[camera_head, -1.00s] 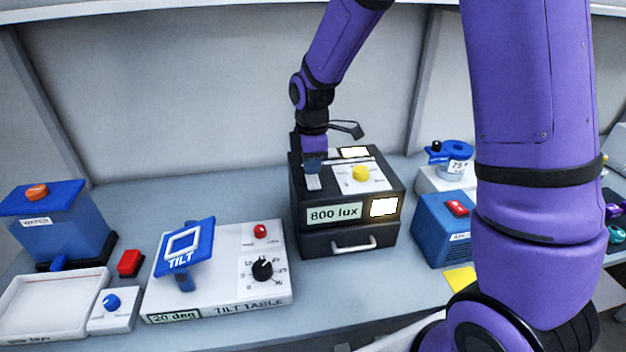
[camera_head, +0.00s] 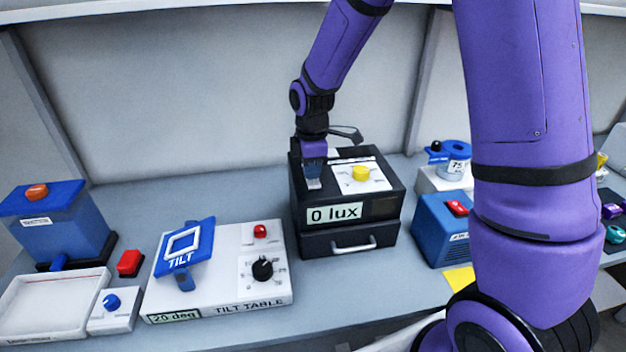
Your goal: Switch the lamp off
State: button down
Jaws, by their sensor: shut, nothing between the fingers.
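The lamp box (camera_head: 347,244) is a black unit with a drawer and handle in the middle of the bench. Its front display (camera_head: 335,213) reads "0 lux", and the window to the right of the display (camera_head: 384,208) is unlit. My gripper (camera_head: 313,184) is shut and empty, pointing down at the left part of the box's top. The fingertips are at or just above the small light-coloured part there; contact cannot be told. The gripper hides part of the top.
A tilt table unit (camera_head: 215,296) with a blue plate stands to the left. A blue water box (camera_head: 62,232), a red button (camera_head: 130,262) and a white tray (camera_head: 48,306) are further left. A blue box (camera_head: 441,232) stands to the right. My upper arm hides part of the right side.

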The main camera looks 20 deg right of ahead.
jog(key=shift+r, duration=3.5)
jog(key=shift+s+r, duration=0.1)
jog(key=shift+r, duration=0.1)
jog(key=s+d+r+m+t, duration=0.2)
jog(key=s+r+m, duration=0.6)
jog(key=s, duration=0.5)
jog(key=s+d+r+m+t, duration=0.3)
jog(key=s+d+r+m, duration=0.2)
jog(key=s, duration=0.9)
notch_tip(320, 180, up, 3)
jog(key=m, duration=0.2)
jog(key=shift+m, duration=0.4)
